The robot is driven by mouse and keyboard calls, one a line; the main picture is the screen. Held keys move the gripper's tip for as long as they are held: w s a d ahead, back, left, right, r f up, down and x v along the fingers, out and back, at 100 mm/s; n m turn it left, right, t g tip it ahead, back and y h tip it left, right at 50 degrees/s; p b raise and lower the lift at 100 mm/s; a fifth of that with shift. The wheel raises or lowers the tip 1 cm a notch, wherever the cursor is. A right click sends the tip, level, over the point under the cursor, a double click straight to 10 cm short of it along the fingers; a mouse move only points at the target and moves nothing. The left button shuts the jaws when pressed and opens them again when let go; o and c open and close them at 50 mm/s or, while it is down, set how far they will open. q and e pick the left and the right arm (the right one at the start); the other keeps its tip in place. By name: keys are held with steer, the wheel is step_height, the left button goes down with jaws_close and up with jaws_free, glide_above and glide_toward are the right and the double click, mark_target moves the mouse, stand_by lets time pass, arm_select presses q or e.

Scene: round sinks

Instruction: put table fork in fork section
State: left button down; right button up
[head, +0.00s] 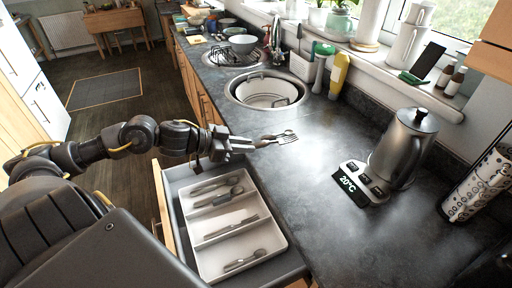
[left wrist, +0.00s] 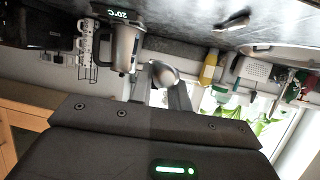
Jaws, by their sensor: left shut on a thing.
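The table fork (head: 277,139) is held in my left gripper (head: 240,144), which is shut on it. Its tines point right, over the dark worktop near the counter's edge; I cannot tell whether it touches the surface. A rounded shiny metal end (left wrist: 164,73) shows at my left gripper in the left wrist view, probably part of the fork. The white cutlery tray (head: 278,243) lies in the open drawer (head: 178,170), below and left of the fork. Its sections hold several metal utensils (head: 232,228). Which one is the fork section is unclear. My right gripper is not in view.
A kettle (head: 404,140) stands on its base (head: 362,184) at the right. A round sink (head: 266,92) lies behind the fork, with a yellow bottle (head: 339,75) beside it.

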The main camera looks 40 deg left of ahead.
arm_select(q)
steer(key=shift+s+a+r, duration=0.2)
steer(key=shift+s+r, duration=0.15)
steer(key=shift+s, duration=0.35)
